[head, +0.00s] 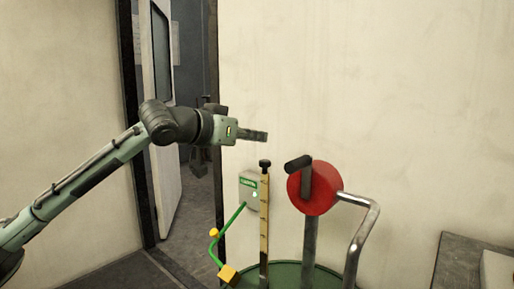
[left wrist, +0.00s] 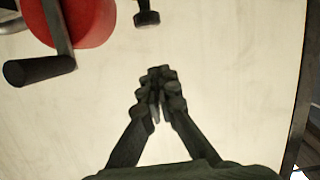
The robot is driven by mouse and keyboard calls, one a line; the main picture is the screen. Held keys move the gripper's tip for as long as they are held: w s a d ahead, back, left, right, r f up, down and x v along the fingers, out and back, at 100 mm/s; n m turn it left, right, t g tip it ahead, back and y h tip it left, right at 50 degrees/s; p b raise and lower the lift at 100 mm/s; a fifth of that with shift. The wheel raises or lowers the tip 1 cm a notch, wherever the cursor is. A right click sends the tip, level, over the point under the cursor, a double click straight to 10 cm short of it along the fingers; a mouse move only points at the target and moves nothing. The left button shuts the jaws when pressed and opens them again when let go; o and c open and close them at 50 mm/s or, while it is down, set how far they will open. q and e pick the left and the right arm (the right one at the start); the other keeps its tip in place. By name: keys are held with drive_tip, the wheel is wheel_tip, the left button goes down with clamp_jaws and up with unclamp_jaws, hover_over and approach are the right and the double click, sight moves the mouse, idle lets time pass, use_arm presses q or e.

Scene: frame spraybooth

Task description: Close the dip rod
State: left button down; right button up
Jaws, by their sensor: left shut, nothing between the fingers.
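The dip rod (head: 264,215) is a tall, pale yellow-brown marked stick with a black knob on top. It stands upright, raised well above the green drum top (head: 290,270). Its black knob also shows at the top of the left wrist view (left wrist: 147,18). My left gripper (head: 265,136) is shut and empty, pointing right in the head view, a little above the knob and apart from it. The left wrist view shows its fingertips (left wrist: 160,75) together. My right gripper is in neither view.
A red pump wheel (head: 314,188) with a black crank handle (head: 298,164) and a bent metal pipe (head: 362,235) stands just right of the rod. A green cable with yellow parts (head: 228,274) and a small grey box (head: 247,188) are left of it. A doorway lies behind my arm.

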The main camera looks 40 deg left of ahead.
sight(265, 171)
use_arm(q)
drive_tip(key=shift+d+f+b, duration=0.1)
drive_tip(key=shift+f+b, duration=0.4)
drive_tip(key=shift+f, duration=1.5)
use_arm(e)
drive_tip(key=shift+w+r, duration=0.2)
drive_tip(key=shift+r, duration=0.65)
